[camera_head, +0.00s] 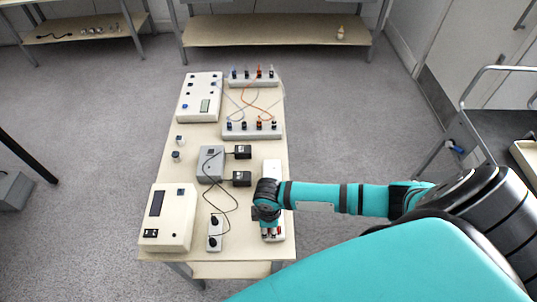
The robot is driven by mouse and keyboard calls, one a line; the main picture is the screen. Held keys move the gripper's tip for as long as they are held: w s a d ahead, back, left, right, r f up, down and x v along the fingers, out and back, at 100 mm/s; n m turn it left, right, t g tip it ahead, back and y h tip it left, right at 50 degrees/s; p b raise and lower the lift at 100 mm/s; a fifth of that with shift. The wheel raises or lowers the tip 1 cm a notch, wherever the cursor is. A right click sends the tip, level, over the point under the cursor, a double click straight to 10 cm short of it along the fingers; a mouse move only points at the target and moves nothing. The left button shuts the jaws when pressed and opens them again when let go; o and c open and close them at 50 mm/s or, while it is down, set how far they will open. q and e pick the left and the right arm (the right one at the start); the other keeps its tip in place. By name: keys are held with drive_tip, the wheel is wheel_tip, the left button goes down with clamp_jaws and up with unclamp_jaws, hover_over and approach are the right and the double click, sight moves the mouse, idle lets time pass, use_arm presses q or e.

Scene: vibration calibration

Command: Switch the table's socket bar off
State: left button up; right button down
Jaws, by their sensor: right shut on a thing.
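A short white bar (222,229) with black plugs in it lies on the table (158,249), near its front edge. It looks like a socket bar. A longer white bar (271,168) lies along the table's right edge, with small red parts near its front end. My right gripper (268,230) is over the front part of this longer bar and hides its middle. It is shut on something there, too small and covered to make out. I cannot tell the switch positions. My left gripper is not in view.
A white device with a display (168,203) stands front left. A grey box (211,163) with cables and two black adapters (242,178) is mid-table. Terminal strips (252,130) with orange and white leads are at the back. A dark cart (490,135) stands at right.

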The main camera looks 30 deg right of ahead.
drive_tip(key=shift+s+d+r+t+y+p, duration=0.2)
drive_tip(key=shift+t+y+p, duration=0.1)
drive_tip(key=shift+y+p, duration=0.15)
drive_tip(key=shift+d+t+y, duration=0.1)
drive_tip(key=shift+t+y, duration=0.4)
drive_tip(key=shift+y, duration=0.35)
drive_tip(key=c, duration=1.2)
unclamp_jaws()
drive_tip(key=shift+o, duration=0.2)
drive_tip(key=v, duration=1.2)
drive_tip(key=shift+f, duration=0.1)
